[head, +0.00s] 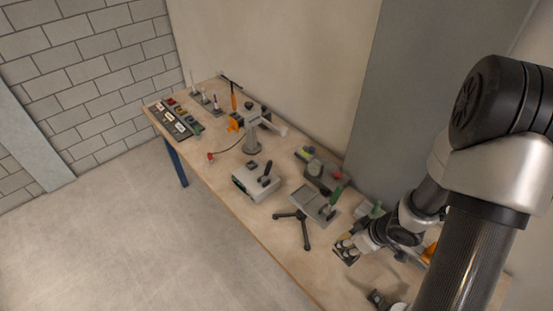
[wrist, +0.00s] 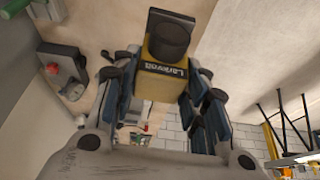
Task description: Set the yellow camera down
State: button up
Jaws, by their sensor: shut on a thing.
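In the wrist view the yellow camera (wrist: 158,88) sits between the fingers of my gripper (wrist: 162,92). It has a round black lens, a dark plate beside the lens and a dark lettered band. The fingers close on its two sides. In the head view my gripper (head: 362,242) is over the right part of the workbench (head: 268,233). A small dark and yellowish shape shows at its tip, too small to make out well. I cannot tell how far the camera is above the bench top.
A grey tray on a black tripod stand (head: 305,230) is left of my gripper. Dark small items (head: 378,298) lie near the front. The bench's front strip is mostly bare.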

jog(key=shift+w+d+r+n, duration=0.1)
jog(key=shift+d+r+n, duration=0.2)
jog(key=shift+d+r, duration=0.3)
jog(key=b, duration=1.3)
send_over(337, 275)
notch_tip(337, 275, down, 20)
jog(key=shift+f, duration=0.15)
jog(key=o, duration=1.4)
